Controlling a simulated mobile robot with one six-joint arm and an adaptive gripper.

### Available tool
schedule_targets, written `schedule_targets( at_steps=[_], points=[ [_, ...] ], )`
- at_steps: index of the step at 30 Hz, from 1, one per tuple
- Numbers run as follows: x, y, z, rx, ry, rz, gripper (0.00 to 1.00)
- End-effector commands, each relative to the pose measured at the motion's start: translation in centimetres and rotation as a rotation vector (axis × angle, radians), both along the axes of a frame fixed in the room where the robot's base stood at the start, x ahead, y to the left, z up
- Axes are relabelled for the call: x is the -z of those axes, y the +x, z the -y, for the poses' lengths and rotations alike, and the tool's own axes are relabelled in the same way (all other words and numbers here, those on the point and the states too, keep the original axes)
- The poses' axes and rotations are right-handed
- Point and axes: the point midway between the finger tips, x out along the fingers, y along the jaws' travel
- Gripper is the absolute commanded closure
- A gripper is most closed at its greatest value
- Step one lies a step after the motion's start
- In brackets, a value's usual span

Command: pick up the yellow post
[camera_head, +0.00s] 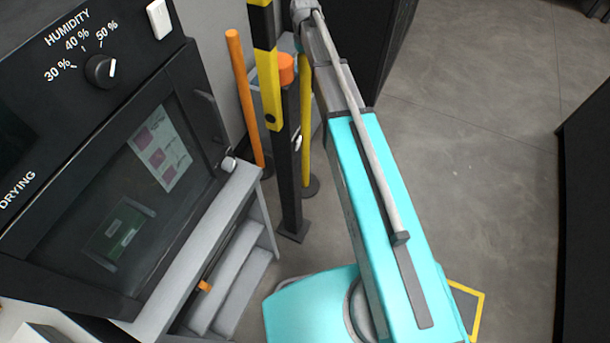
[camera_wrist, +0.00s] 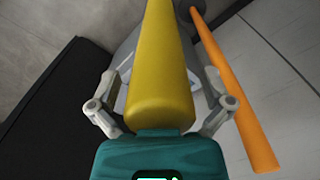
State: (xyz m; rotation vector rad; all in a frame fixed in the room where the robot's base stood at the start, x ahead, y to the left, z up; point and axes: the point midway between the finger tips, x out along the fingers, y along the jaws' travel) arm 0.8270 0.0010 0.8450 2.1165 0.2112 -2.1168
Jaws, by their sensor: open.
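The yellow post (camera_head: 306,120) stands upright on a dark round base, just right of a black post in the head view. In the wrist view the yellow post (camera_wrist: 160,70) runs down the middle, its near end close to my teal palm. My gripper (camera_wrist: 163,85) is open, with one grey finger on each side of the post. Whether the fingers touch it I cannot tell; their tips are partly hidden behind it. In the head view my gripper cannot be clearly made out.
An orange post (camera_head: 246,105) stands left of the black post (camera_head: 290,170); it also shows right of my gripper in the wrist view (camera_wrist: 228,85). A yellow-black striped bar (camera_head: 267,65) is close by. A drying cabinet (camera_head: 110,180) fills the left. Floor (camera_head: 480,150) at right is clear.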

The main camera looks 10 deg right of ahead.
Motion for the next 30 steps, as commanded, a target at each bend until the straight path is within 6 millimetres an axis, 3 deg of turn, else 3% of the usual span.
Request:
schedule_targets(
  at_steps=[9,24,30],
  points=[
    [-0.01,0.00,0.04,0.000,0.000,0.000,0.00],
    [-0.04,-0.01,0.06,0.001,0.000,0.000,0.88],
    [-0.03,-0.02,0.06,0.001,0.000,0.000,0.89]
  ],
)
